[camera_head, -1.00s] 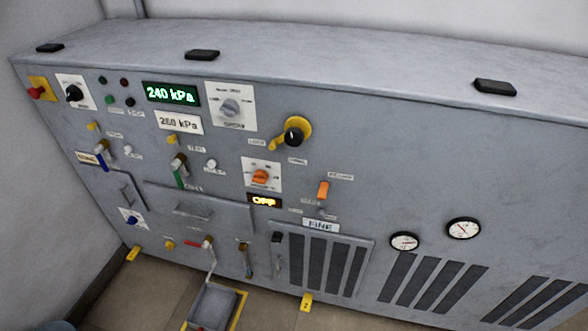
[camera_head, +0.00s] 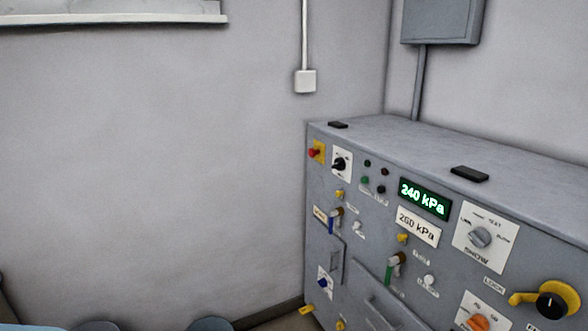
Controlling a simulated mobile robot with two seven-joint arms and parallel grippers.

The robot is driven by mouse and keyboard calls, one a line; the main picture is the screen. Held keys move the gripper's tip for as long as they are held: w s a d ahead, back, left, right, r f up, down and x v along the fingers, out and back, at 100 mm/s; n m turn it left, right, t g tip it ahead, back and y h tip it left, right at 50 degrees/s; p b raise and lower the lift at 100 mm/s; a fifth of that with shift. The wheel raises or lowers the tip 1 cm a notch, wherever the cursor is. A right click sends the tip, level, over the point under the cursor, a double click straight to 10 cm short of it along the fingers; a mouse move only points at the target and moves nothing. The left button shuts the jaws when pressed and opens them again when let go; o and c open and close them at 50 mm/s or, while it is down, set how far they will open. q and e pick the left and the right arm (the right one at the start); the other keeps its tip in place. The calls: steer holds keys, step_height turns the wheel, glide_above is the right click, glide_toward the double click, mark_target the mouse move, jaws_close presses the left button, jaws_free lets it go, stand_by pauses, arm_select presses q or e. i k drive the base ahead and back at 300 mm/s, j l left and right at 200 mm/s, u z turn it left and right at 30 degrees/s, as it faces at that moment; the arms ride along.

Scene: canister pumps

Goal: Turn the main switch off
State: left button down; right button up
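The grey control panel (camera_head: 318,185) stands at the right of the head view. Near its upper left corner is a black rotary switch (camera_head: 339,164) on a white plate, which looks like the main switch. Its label is too small to read, so I cannot tell its setting. A red push button (camera_head: 314,153) on a yellow plate sits just left of it. The green display (camera_head: 425,198) reads 240 kPa, with a white 260 kPa plate (camera_head: 418,227) below. Neither of my grippers is in view.
A grey selector knob (camera_head: 480,237), an orange knob (camera_head: 478,323) and a yellow-and-black rotary handle (camera_head: 550,300) sit further right. Levers with blue and green handles lie lower. A wall box (camera_head: 441,20) hangs behind the panel. Bare wall (camera_head: 150,150) fills the left.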

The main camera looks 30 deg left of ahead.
mark_target(339, 163)
steer(key=u, duration=0.75)
